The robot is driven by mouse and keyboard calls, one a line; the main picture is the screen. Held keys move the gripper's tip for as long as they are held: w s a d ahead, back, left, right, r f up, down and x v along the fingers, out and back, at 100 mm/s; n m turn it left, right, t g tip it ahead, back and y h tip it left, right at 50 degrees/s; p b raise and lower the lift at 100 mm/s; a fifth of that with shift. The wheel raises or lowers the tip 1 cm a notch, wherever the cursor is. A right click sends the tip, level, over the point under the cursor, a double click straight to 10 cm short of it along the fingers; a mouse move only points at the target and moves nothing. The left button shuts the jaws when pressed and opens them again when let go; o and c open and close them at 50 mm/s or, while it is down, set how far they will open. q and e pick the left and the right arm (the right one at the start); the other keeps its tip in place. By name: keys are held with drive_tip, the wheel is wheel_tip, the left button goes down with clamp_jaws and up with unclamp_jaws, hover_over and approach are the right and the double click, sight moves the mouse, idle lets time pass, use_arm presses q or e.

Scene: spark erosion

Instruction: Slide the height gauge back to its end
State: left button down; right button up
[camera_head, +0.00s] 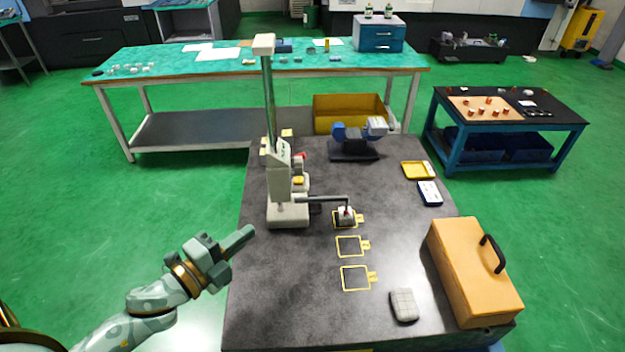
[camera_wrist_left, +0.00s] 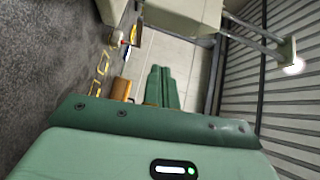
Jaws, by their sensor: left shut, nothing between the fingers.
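The height gauge (camera_head: 288,213) stands upright on the left part of the dark table top, with a pale base and a tall metal column. A thin arm reaches right from it to a small pale block (camera_head: 346,216) at the farthest yellow-outlined square. My left gripper (camera_head: 249,233) is shut and empty, to the left of and in front of the gauge base, apart from it. In the left wrist view the shut fingers (camera_wrist_left: 161,72) point toward the gauge's pale body (camera_wrist_left: 180,17), which is cut off at the top. My right gripper is out of view.
An orange toolbox (camera_head: 465,265) stands at the table's right edge, with a grey pad (camera_head: 403,304) near it. Two empty yellow-outlined squares (camera_head: 351,246) lie in front of the block. A blue-grey device (camera_head: 352,148) stands at the back. The front left of the table is clear.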

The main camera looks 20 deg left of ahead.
sight(282, 168)
use_arm(q)
drive_tip(key=w+d+m+p, duration=0.1)
drive_tip(key=w+d, duration=0.1)
drive_tip(key=w, duration=1)
drive_tip(key=shift+w+r, duration=0.3)
drive_tip(key=shift+r, duration=0.15)
drive_tip(key=shift+d, duration=0.1)
drive_tip(key=w+a, duration=0.1)
drive_tip(key=w, duration=0.1)
drive_tip(key=w+a+b, duration=0.1)
drive_tip(key=w, duration=0.2)
drive_tip(key=w+a, duration=0.1)
drive_tip(key=w, duration=0.1)
drive_tip(key=shift+w+a+f+b, duration=0.1)
drive_tip(key=shift+w+a+b, duration=0.2)
drive_tip(key=shift+w+a, duration=0.1)
drive_tip(key=shift+s, duration=0.1)
